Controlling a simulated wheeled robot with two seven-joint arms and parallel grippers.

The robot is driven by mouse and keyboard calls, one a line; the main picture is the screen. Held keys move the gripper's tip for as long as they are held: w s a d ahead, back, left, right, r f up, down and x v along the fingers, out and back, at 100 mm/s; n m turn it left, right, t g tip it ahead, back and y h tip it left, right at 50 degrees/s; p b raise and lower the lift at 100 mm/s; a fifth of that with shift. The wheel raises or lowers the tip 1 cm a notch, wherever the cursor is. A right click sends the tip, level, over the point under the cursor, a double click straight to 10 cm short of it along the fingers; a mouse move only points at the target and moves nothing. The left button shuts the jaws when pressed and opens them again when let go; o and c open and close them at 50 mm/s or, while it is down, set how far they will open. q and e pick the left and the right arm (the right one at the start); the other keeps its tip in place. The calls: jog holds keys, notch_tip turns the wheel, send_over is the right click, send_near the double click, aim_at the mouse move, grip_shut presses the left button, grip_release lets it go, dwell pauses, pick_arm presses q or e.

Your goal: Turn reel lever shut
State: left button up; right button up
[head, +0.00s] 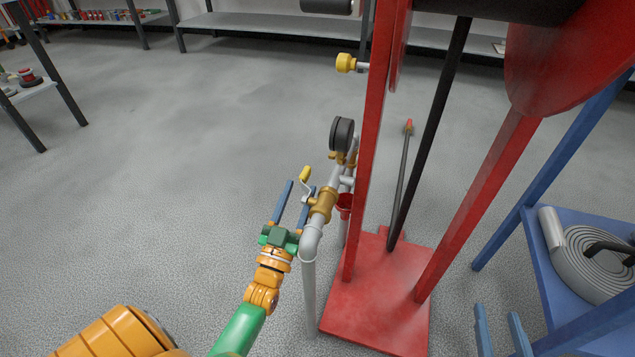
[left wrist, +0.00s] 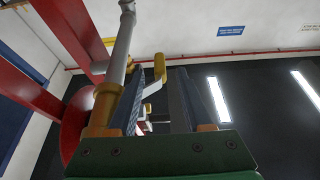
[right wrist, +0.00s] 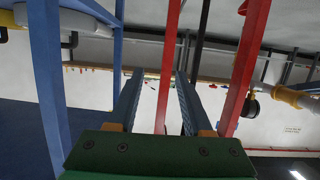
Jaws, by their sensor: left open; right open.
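The yellow lever (head: 305,174) stands up from a brass valve (head: 322,203) on the grey pipe beside the red reel stand. My left gripper (head: 299,186) is open, its blue fingers reaching along the valve's left side. In the left wrist view the lever (left wrist: 159,68) shows in the gap between the fingers (left wrist: 158,75), with the brass valve (left wrist: 104,105) left of them. Contact with the lever cannot be told. My right gripper (head: 497,310) is open and empty at the bottom right; its fingers also show in the right wrist view (right wrist: 158,74).
The red reel stand (head: 375,310) and its posts rise right of the pipe. A black gauge (head: 342,134) and a red bucket-like part (head: 344,203) are close to the valve. A blue rack (head: 555,262) with a coiled hose (head: 590,262) is at the right. The floor to the left is clear.

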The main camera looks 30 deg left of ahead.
aim_at(309, 166)
pick_arm(q)
jog(key=b+x, duration=0.1)
jog(key=x, duration=0.4)
jog(key=shift+w+a+r, duration=0.1)
jog(key=shift+w, duration=0.25)
grip_shut()
pick_arm(e)
notch_tip(309, 166, up, 8)
jog(key=a+t+y, duration=0.1)
jog(key=t, duration=0.3)
jog(key=shift+w+a+r+n+t+y, duration=0.2)
jog(key=shift+w+n+t+y, duration=0.1)
jog(key=shift+w+t+y, duration=0.15)
